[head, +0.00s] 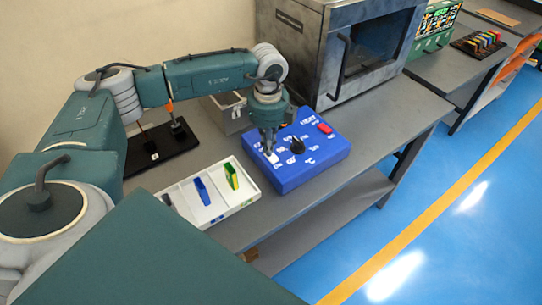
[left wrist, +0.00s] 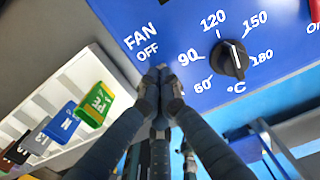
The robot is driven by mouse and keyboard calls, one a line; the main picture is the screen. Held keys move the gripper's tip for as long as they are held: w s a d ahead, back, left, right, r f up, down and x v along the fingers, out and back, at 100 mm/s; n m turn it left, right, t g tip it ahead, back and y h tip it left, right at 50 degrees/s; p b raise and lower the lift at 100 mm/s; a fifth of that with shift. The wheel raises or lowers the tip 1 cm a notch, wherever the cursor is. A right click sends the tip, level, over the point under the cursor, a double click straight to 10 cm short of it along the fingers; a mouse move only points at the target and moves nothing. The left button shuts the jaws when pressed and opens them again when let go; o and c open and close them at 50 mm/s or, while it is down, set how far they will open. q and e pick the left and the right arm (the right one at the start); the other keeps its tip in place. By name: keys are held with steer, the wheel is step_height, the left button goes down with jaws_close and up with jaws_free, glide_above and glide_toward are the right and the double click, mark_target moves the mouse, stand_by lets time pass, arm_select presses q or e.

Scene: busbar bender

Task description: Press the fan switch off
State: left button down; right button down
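The blue control box (head: 318,165) sits on the grey bench and also fills the upper part of the left wrist view (left wrist: 185,20). The small white fan switch (head: 271,157) is on its left side. In the left wrist view the FAN and OFF lettering (left wrist: 143,40) shows, but the fingers hide the switch. My left gripper (head: 268,148) points down at the switch. Its fingertips (left wrist: 163,74) are together with nothing seen between them; I cannot tell whether they touch the switch. My right gripper is not in view.
A black dial (head: 296,146) and a red heat switch (head: 324,128) are on the same box. A white divided tray (head: 242,205) with coloured pieces stands at the left. A metal oven (head: 330,75) and a grey bin (head: 226,116) stand behind.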

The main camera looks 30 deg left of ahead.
arm_select(q)
steer(key=shift+s+f, duration=0.1)
steer(key=shift+s, duration=0.05)
steer(key=shift+r+p, duration=0.65)
steer(key=shift+r, duration=0.1)
steer(key=shift+r+p, duration=1.65)
steer(key=shift+r, duration=1.1)
steer(key=shift+f, duration=0.1)
